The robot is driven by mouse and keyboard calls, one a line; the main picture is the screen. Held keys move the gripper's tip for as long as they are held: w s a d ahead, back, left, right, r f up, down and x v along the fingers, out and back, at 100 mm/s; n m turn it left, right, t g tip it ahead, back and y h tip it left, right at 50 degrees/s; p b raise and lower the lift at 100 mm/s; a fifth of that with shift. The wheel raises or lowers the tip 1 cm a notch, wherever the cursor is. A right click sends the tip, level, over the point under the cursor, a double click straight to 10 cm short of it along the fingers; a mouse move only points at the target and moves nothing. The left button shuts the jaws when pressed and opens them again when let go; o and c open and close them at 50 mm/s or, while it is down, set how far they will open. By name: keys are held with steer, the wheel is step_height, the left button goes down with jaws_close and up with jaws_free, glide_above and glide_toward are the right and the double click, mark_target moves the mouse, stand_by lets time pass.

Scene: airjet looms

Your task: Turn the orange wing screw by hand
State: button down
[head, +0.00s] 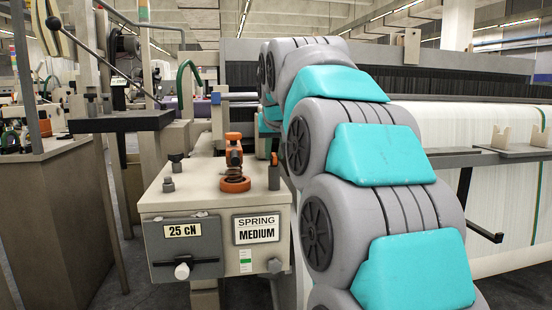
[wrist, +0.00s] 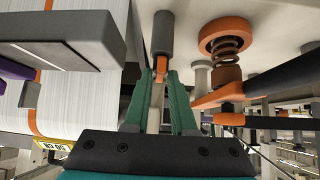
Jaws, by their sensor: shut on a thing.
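The orange wing screw (wrist: 161,67) shows as a small orange tab at the end of a dark grey post (wrist: 163,32) in the wrist view. My gripper (wrist: 161,76) has its two green fingers closed on the tab from both sides. In the head view the orange wing screw (head: 274,158) tops the dark post on the beige box (head: 207,202), to the right of the spring.
An orange ring (head: 235,185) with a coil spring and an orange lever (head: 234,150) stand close by. The box front carries a "25 cN" plate (head: 183,232), a "SPRING MEDIUM" label (head: 256,229) and a pale knob (head: 182,270). A dark bar (wrist: 65,42) lies left of my fingers.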

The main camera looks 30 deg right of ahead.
steer(key=m+g+h, duration=0.1)
steer(key=m+h, duration=0.1)
steer(key=m, duration=0.1)
steer(key=shift+w+a, duration=0.1)
steer(key=m+g+h, duration=0.2)
steer(key=m, duration=0.1)
steer(key=shift+w+a+r+m, duration=0.15)
steer(key=shift+w+m, duration=0.05)
steer(key=shift+m, duration=0.1)
steer(key=shift+m+g+h+p, duration=0.3)
steer(key=shift+m+p, duration=0.1)
steer(key=shift+p, duration=0.05)
steer(key=m+g+p, duration=0.1)
steer(key=m+g+h+p, duration=0.1)
steer(key=m+p, duration=0.1)
steer(key=shift+w+a+r+p, duration=0.1)
steer(key=shift+w+a+p, duration=0.1)
steer(key=shift+p, duration=0.1)
steer(key=m+g+p, duration=0.1)
steer(key=m+p, duration=0.1)
steer(key=shift+g+p, duration=0.35)
steer(key=shift+g, duration=0.05)
steer(key=shift+f, duration=0.25)
steer(key=c, duration=0.9)
jaws_free()
steer(key=shift+r, duration=0.15)
